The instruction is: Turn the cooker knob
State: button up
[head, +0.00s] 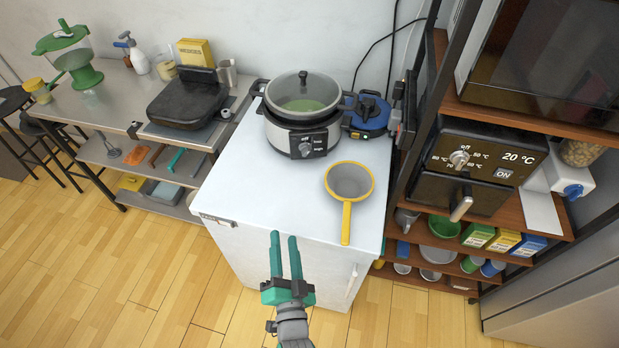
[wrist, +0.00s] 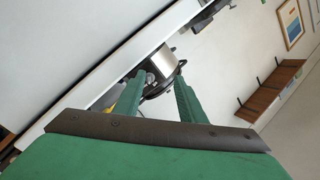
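The cooker (head: 290,133) is a round silver and black pot with a glass lid and green contents, standing on the white counter. Its dark round knob (head: 304,149) is on the front panel, beside white labels. My gripper (head: 284,237) is in front of the counter, apart from the cooker and below it in the head view. Its two green fingers are spread with nothing between them. In the wrist view, the cooker (wrist: 161,62) shows beyond the fingers (wrist: 157,85), which partly hide it. I cannot make out the knob there.
A blue appliance (head: 367,115) stands right of the cooker. An oven (head: 470,165) with its own knob is on the right shelf. The counter's front left is clear.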

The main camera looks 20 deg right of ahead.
aim_at(306, 155)
jog(key=w+d+r+m, duration=0.1)
jog(key=w, duration=0.1)
jog(key=w+d+r+m, duration=0.1)
jog(key=w+d, duration=0.1)
jog(key=w, duration=0.1)
jog(key=w+d+r+m, duration=0.1)
jog(key=w+d, duration=0.1)
jog(key=w, duration=0.1)
jog(key=shift+w+d+r+h, duration=0.2)
jog(key=shift+r+h, duration=0.1)
jog(key=shift+r, duration=0.1)
jog(key=w+d+m, duration=0.1)
jog(key=w+d, duration=0.2)
jog(key=d, duration=0.1)
jog(key=w+d+r+m, duration=0.1)
jog(key=w+d, duration=0.1)
jog(key=d, duration=0.1)
jog(key=shift+w+r+m, duration=0.1)
jog(key=shift+w+m, duration=0.2)
jog(key=shift+w+a, duration=0.1)
jog(key=shift+a, duration=0.05)
jog(key=shift+x, duration=3.25)
jog(key=shift+w, duration=0.3)
jog(key=shift+s, duration=0.1)
grip_shut()
jog(key=shift+c, duration=0.9)
grip_release()
